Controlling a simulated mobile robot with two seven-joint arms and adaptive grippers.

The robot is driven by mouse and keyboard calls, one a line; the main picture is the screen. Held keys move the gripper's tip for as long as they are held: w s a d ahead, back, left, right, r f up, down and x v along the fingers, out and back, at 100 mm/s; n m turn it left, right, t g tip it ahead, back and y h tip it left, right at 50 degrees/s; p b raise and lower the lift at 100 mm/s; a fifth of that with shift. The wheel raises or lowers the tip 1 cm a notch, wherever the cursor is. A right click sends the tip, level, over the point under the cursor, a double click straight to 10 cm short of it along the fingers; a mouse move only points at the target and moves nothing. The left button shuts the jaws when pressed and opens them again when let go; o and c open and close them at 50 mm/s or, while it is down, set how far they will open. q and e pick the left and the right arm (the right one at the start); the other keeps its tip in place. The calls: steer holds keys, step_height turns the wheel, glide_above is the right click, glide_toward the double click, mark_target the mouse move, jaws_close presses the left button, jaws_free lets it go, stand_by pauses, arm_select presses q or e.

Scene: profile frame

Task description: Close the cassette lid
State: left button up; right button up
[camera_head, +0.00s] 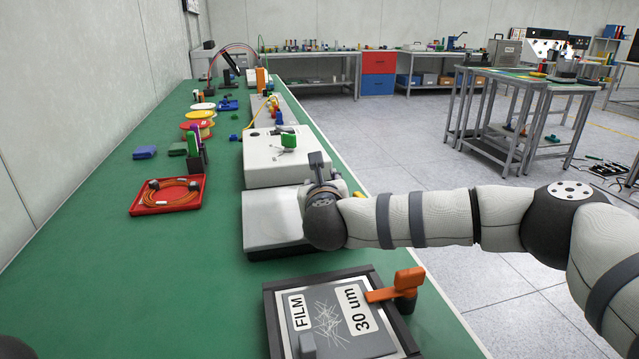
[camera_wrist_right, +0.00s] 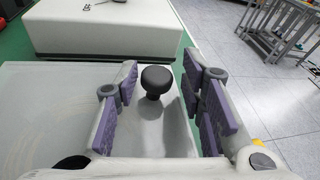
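A low light-grey box (camera_head: 270,221), which I take to be the cassette, sits on the green bench in the head view, just left of my right gripper (camera_head: 319,166). In the right wrist view its pale top (camera_wrist_right: 45,105) carries a round black knob (camera_wrist_right: 156,80). The right gripper's purple-padded fingers stand open on either side of the knob, with a gap on both sides. The arm hides the knob and the box's right part in the head view. I cannot tell whether the lid is fully down. My left gripper is out of view.
A white box (camera_head: 265,164) stands directly behind the grey box. A dark-framed plate marked FILM 30 um (camera_head: 321,306), with an orange lever (camera_head: 398,285), lies in front. A red tray (camera_head: 141,207) sits to the left. The left front of the bench (camera_head: 120,290) is clear.

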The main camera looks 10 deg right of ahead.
steer(key=shift+s+a, duration=0.15)
steer(key=shift+s, duration=0.1)
steer(key=v, duration=1.1)
steer(key=shift+s+r, duration=0.1)
steer(key=shift+s, duration=0.25)
